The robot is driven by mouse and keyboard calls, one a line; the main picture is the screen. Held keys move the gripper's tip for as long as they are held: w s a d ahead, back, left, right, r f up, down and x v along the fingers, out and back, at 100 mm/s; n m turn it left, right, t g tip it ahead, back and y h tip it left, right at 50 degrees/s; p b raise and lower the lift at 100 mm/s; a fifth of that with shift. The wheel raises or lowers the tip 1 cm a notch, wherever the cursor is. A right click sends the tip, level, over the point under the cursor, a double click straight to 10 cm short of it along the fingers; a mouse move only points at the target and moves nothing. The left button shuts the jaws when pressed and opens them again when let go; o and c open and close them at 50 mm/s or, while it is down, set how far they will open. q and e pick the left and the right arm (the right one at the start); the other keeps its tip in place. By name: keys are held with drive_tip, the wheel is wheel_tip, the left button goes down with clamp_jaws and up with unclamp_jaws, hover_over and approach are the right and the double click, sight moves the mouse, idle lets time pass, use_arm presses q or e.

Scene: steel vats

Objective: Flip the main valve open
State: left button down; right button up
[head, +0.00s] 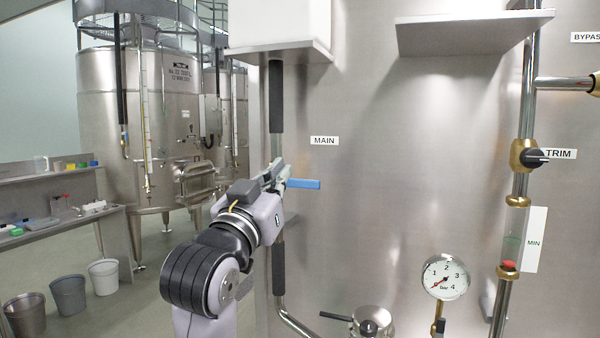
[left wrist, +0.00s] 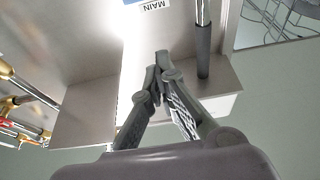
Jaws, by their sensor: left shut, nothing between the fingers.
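The main valve's blue lever (head: 304,184) lies level in the head view, pointing right, crosswise to the upright pipe (head: 277,100). The MAIN label (head: 324,140) is on the steel wall above and to its right. My left gripper (head: 279,172) is shut and empty, at the pipe by the lever's left end. It hides the valve body; whether it touches the lever I cannot tell. In the left wrist view the shut fingertips (left wrist: 160,66) show below the upside-down MAIN label (left wrist: 155,4), with the dark pipe sleeve (left wrist: 203,50) beside them. My right gripper is not in view.
A steel shelf with a white box (head: 280,25) juts out above the lever; another shelf (head: 470,32) is at upper right. The TRIM valve (head: 528,156) and a pressure gauge (head: 446,277) stand to the right. A black-handled steel fitting (head: 372,320) is at the bottom.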

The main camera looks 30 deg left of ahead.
use_arm(q)
wheel_tip(320, 180, up, 4)
drive_tip(key=f+p, duration=0.1)
drive_tip(key=p, duration=0.3)
hover_over(289, 182)
drive_tip(key=s+d, duration=0.1)
drive_tip(key=d, duration=0.3)
drive_tip(key=shift+s+a+f, duration=0.1)
drive_tip(key=shift+f, duration=0.9)
drive_tip(key=shift+s+a+f, duration=0.1)
drive_tip(key=shift+f, duration=0.85)
